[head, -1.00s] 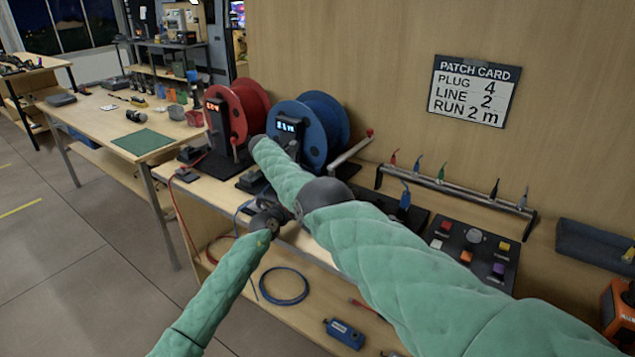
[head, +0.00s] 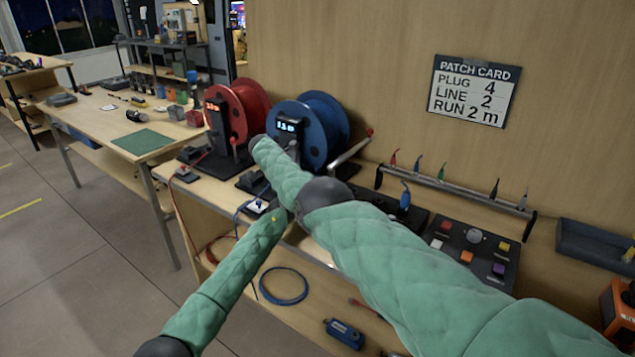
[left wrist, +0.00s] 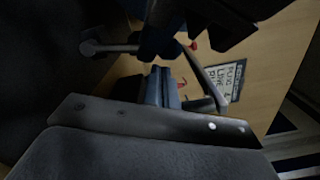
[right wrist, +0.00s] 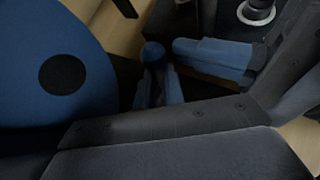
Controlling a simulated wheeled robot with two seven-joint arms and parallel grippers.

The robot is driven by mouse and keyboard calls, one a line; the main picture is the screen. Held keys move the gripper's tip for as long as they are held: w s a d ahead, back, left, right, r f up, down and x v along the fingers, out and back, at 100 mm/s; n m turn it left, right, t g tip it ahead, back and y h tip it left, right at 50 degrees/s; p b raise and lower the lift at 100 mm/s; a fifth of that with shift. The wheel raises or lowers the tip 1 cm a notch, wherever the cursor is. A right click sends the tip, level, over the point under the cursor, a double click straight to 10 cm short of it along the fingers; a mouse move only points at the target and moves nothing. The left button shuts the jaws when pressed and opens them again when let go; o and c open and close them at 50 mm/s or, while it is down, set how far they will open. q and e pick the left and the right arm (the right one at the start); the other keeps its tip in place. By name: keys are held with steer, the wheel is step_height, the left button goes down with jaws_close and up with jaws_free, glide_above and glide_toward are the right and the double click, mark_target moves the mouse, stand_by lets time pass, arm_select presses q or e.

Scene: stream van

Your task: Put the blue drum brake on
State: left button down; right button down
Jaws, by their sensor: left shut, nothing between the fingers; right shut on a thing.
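The blue drum (head: 322,125) stands on the bench with a lit display (head: 287,127) at its left and a red-knobbed crank (head: 369,132) at its right. In the right wrist view the drum's face (right wrist: 30,70) fills the left side. There my right gripper (right wrist: 158,88) is shut around a short lever with a blue round knob (right wrist: 153,52), beside the drum; this looks like the brake lever.
A red drum (head: 240,110) stands left of the blue one. A rail with hanging coloured plugs (head: 441,173), a button panel (head: 470,250) and a tray (head: 595,243) lie to the right. A coiled blue cable (head: 284,287) lies on the lower shelf.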

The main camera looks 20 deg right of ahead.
arm_select(q)
steer(key=shift+w+d, duration=0.25)
steer(key=shift+d, duration=0.1)
steer(key=shift+w, duration=0.1)
steer(key=shift+w+a+r+n, duration=0.25)
steer(key=shift+w+a+n, duration=0.15)
steer(key=shift+w, duration=0.15)
arm_select(e)
steer(key=shift+f, duration=0.1)
arm_select(q)
steer(key=shift+w+a, duration=0.15)
arm_select(e)
steer(key=c, duration=1.5)
jaws_free()
steer(key=shift+w, duration=0.1)
